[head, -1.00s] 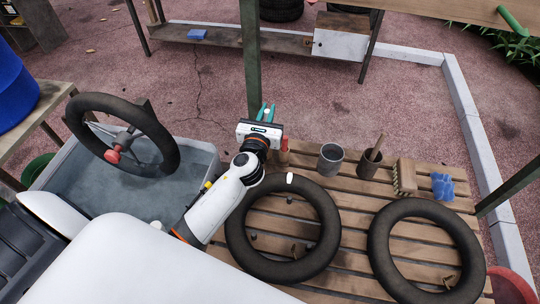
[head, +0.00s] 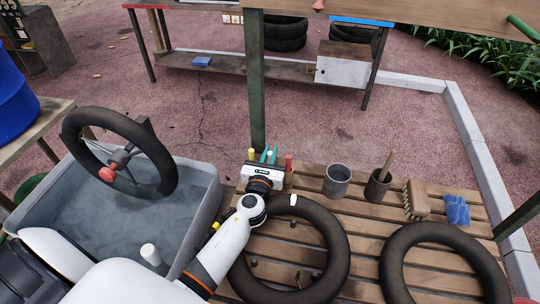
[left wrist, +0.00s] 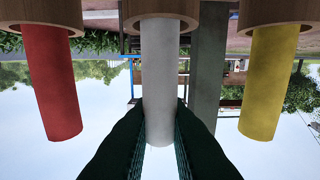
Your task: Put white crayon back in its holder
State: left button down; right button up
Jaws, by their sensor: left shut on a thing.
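In the left wrist view, the white crayon (left wrist: 158,85) stands between the two dark green fingers of my left gripper (left wrist: 158,140), which is shut on it. Its far end meets the middle wooden holder cup (left wrist: 160,14), in line with it; how deep it sits I cannot tell. The red crayon (left wrist: 52,85) and yellow crayon (left wrist: 266,80) stand in the cups on either side. In the head view, my left gripper (head: 268,155) is at the bench's back edge, between the yellow crayon (head: 251,155) and the red crayon (head: 288,162). The white crayon is hidden there. My right gripper is out of view.
A green post (head: 256,90) rises just behind my left gripper. A grey cup (head: 337,181), a brown pot (head: 377,186), a brush (head: 415,200) and a blue cloth (head: 456,209) are right. Tyres (head: 335,270) lie in front on the slatted bench. A water basin (head: 205,210) is left.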

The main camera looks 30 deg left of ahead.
pick_arm(q)
jog(key=shift+f, duration=0.1)
jog(key=c, duration=1.8)
grip_release()
jog(key=shift+f, duration=0.1)
jog(key=shift+c, duration=0.2)
jog(key=o, duration=0.4)
jog(key=shift+o, duration=0.2)
jog(key=shift+r, duration=0.35)
jog(key=b+v, duration=0.1)
jog(key=v, duration=1)
jog(key=shift+f, duration=0.2)
jog(key=shift+s+d+r, duration=0.1)
jog(key=shift+s+d, duration=0.05)
jog(key=shift+s, duration=0.4)
